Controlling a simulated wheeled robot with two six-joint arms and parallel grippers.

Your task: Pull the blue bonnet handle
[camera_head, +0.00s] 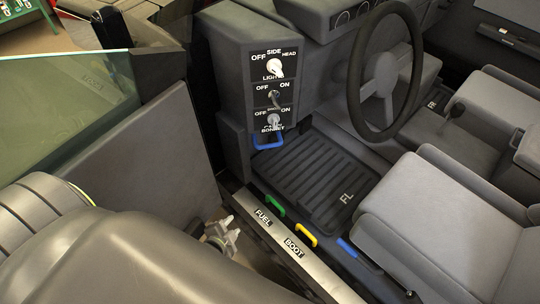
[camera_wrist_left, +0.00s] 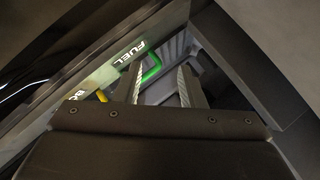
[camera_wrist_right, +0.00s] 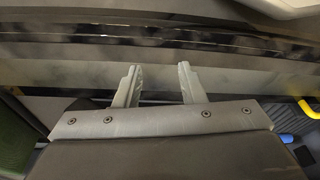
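The blue bonnet handle (camera_head: 268,147) is a blue loop under the BONNET label at the foot of the dark switch panel (camera_head: 270,95) in the head view. My left gripper (camera_head: 228,234) is outside the door sill near the FUEL label, below and left of that handle and apart from it. In the left wrist view its fingers (camera_wrist_left: 161,84) are apart with nothing held. The bonnet handle cannot be made out in either wrist view. My right gripper (camera_wrist_right: 158,84) shows only in its wrist view, with fingers apart and empty.
The sill (camera_head: 285,238) carries FUEL and BOOT labels beside a green handle (camera_head: 275,205), a yellow handle (camera_head: 302,235) and a flat blue handle (camera_head: 347,248). The open door (camera_head: 140,175) is left. The steering wheel (camera_head: 385,70) and seat (camera_head: 440,215) are right. The floor mat (camera_head: 318,175) is clear.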

